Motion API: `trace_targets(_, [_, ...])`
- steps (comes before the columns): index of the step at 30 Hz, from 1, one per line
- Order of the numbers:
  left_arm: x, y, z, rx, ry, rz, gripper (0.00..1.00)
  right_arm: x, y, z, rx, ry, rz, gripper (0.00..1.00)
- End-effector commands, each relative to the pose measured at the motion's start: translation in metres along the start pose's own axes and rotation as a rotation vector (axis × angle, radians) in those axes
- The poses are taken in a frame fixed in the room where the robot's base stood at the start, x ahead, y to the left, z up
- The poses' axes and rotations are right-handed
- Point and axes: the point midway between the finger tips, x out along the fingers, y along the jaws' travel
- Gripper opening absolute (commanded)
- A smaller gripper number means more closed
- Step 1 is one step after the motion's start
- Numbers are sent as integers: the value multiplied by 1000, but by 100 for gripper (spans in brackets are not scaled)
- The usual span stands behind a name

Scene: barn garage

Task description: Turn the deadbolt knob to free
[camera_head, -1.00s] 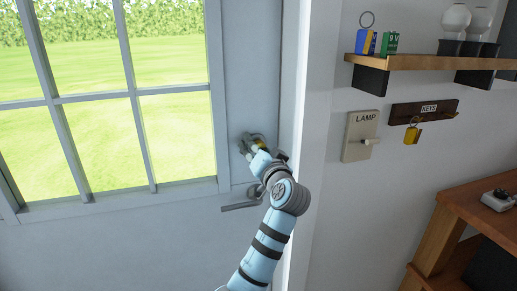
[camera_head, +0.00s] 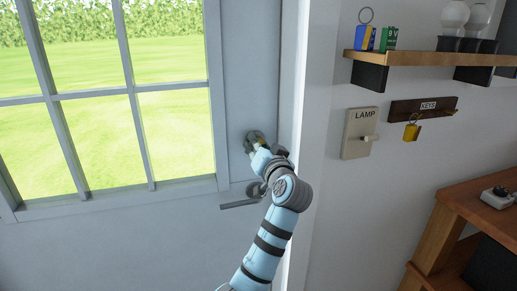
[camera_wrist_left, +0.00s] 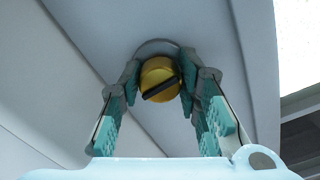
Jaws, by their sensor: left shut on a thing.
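The deadbolt knob (camera_wrist_left: 160,80) is a round brass knob with a dark bar across its face, set in a grey round plate on the door. In the left wrist view the bar is tilted, its right end higher. My left gripper (camera_wrist_left: 160,83) has its two fingers on either side of the knob, shut on it. In the head view my left gripper (camera_head: 257,148) is at the deadbolt, and the knob is mostly hidden behind it. The grey door (camera_head: 120,240) appears closed. My right gripper is not in view.
A door lever (camera_head: 238,204) sticks out left below the deadbolt, close to my left arm. To the right are a lamp switch plate (camera_head: 360,134), a key rack (camera_head: 424,109), a shelf (camera_head: 420,62) and a wooden bench (camera_head: 480,205).

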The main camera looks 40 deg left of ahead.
Motion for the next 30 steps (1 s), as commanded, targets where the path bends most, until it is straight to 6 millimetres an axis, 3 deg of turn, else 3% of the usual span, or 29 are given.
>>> trace_targets(30, [0, 4, 4, -920, -3, 0, 3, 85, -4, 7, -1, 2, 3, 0])
